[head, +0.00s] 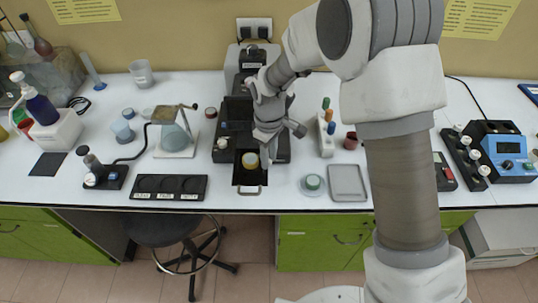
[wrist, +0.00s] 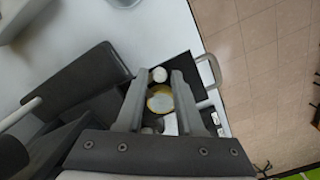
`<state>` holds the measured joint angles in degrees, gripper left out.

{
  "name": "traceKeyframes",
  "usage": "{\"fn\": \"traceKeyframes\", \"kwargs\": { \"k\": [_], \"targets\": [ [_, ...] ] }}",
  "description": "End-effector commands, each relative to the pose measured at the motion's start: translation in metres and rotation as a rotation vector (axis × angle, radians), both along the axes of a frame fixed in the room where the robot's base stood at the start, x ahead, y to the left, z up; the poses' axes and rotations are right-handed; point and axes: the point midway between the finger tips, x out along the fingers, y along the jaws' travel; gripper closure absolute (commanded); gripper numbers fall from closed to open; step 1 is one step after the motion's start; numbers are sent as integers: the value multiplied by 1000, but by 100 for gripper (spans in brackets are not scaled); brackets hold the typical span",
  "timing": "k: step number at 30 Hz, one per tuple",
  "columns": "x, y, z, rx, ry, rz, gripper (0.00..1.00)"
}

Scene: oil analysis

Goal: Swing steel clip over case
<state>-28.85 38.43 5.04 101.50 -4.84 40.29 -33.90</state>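A dark pull-out tray (head: 237,180) juts from the front of a black instrument (head: 232,133) and holds a round yellow-rimmed item (head: 250,160). A pale steel loop (head: 249,191) stands at the tray's front edge; I cannot tell whether it is the clip or a handle. In the wrist view the loop (wrist: 211,72) is right of the fingers, apart from them. My gripper (wrist: 160,75) is open, its two fingers on either side of the yellow-rimmed item (wrist: 159,103) as seen from above. In the head view my gripper (head: 268,140) hangs above the tray. No case is clearly identifiable.
A black labelled rack (head: 168,188) lies left of the tray. A stand with coloured bottles (head: 326,147) is close right of my gripper. The bench's front edge is just before the tray.

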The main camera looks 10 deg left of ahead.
Motion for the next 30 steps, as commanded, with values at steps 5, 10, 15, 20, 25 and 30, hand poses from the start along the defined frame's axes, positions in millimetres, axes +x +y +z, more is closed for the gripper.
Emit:
{"fn": "traceKeyframes", "kwargs": {
  "k": [5, 10, 15, 20, 25, 30],
  "targets": [
    [0, 0, 0, 0, 0, 0, 98],
    [0, 0, 0, 0, 0, 0, 100],
    [0, 1, -1, 1, -1, -24, 100],
    [-1, 5, -2, 1, -3, -131, 100],
    [-2, 8, 0, 0, -2, -212, 100],
    [-2, 8, 1, 1, -1, -225, 100]
  ]
}}
